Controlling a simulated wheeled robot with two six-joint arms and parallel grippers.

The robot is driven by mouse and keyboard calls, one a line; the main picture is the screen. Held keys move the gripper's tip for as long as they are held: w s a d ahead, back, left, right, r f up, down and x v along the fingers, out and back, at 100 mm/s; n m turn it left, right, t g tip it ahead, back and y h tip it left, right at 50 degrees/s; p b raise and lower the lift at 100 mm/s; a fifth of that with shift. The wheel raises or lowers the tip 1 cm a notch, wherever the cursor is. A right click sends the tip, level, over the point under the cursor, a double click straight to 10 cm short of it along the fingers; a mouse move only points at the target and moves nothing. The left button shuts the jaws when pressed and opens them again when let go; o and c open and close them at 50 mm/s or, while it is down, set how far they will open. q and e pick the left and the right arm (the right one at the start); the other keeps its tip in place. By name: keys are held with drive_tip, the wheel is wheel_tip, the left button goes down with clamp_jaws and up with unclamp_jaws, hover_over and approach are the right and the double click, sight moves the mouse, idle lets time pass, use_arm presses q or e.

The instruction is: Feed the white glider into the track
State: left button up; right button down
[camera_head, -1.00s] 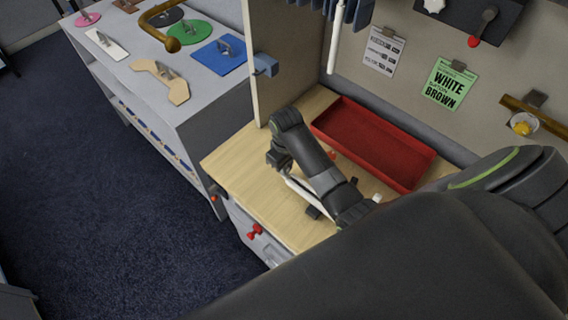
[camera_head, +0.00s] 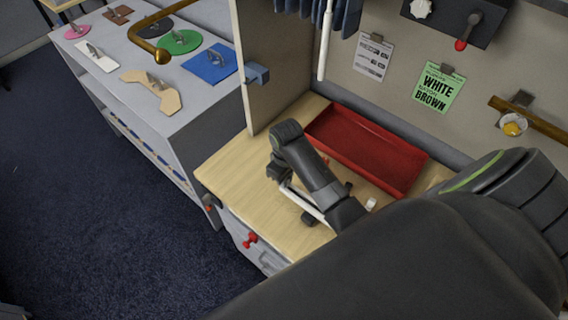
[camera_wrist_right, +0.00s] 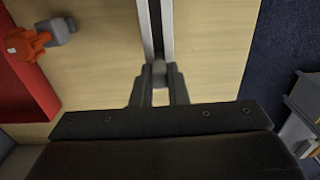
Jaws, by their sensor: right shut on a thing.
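The track shows in the right wrist view as two pale rails with a dark channel (camera_wrist_right: 156,25), running up from my fingertips. In the head view it is a thin white strip (camera_head: 305,200) on the wooden worktop, partly behind my right arm. My right gripper (camera_wrist_right: 160,80) is shut on a small greyish-white piece, apparently the glider (camera_wrist_right: 159,72), at the near end of the rails. I cannot tell whether the piece sits in the channel. In the head view my right gripper (camera_head: 283,181) is low over the worktop, its fingertips mostly hidden. My left gripper is not in view.
A red tray (camera_head: 366,150) lies behind the arm. A small white piece (camera_head: 371,204) lies right of the arm. An orange piece (camera_wrist_right: 26,44) and a grey block (camera_wrist_right: 61,31) lie near the tray. The worktop (camera_head: 232,168) is clear at left.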

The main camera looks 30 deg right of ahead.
drive_tip(key=shift+s+d, duration=0.55)
drive_tip(key=shift+s, duration=1)
drive_tip(key=shift+s+d, duration=0.5)
drive_tip(key=shift+s, duration=1.05)
drive_tip(key=shift+s+d, duration=0.55)
drive_tip(key=shift+s, duration=1)
drive_tip(key=c, duration=1.3)
unclamp_jaws()
drive_tip(key=shift+c, duration=0.2)
drive_tip(key=shift+w, duration=0.1)
